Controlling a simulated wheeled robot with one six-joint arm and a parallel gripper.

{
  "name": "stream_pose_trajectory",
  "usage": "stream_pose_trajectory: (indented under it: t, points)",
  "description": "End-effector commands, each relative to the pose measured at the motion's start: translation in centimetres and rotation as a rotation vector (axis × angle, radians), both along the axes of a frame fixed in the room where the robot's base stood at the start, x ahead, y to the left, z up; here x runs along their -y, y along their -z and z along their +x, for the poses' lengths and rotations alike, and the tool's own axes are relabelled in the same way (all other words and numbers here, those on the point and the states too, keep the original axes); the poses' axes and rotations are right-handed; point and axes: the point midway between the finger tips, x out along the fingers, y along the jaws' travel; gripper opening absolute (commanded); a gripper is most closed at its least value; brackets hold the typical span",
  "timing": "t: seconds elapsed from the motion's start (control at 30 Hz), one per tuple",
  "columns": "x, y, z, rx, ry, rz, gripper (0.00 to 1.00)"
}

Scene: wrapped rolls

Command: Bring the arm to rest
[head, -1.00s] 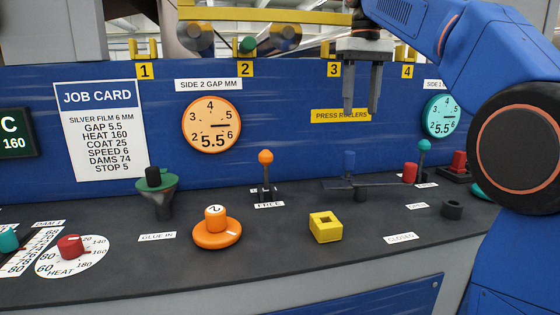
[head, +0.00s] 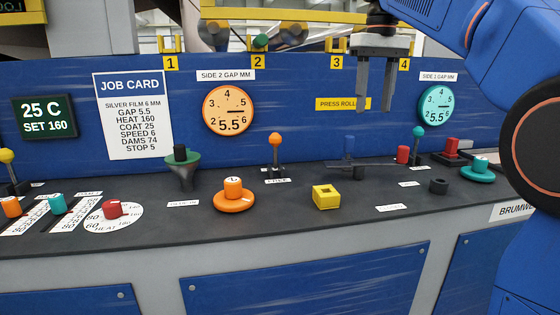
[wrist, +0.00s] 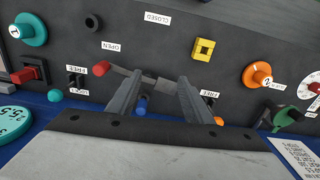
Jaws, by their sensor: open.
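My gripper (head: 376,84) is open and empty, with its two grey fingers pointing down. In the head view it hangs in front of the blue back panel (head: 300,95), above the console (head: 340,220) and left of the teal dial marked side 1 gap (head: 436,105). In the wrist view the fingers (wrist: 152,92) stand apart. My blue arm comes in from the upper right of the head view.
A yellow rail (head: 290,15) runs above the panel.

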Motion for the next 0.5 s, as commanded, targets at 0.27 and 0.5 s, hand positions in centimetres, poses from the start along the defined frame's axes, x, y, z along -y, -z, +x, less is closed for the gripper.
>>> stream_pose_trajectory:
  t: [0.27,0.5]
  points:
    - [0.8,1.6,-2.1,0.031,0.020,0.004,0.46]
    - [1.8,4.5,-5.4,0.077,0.048,0.010,0.46]
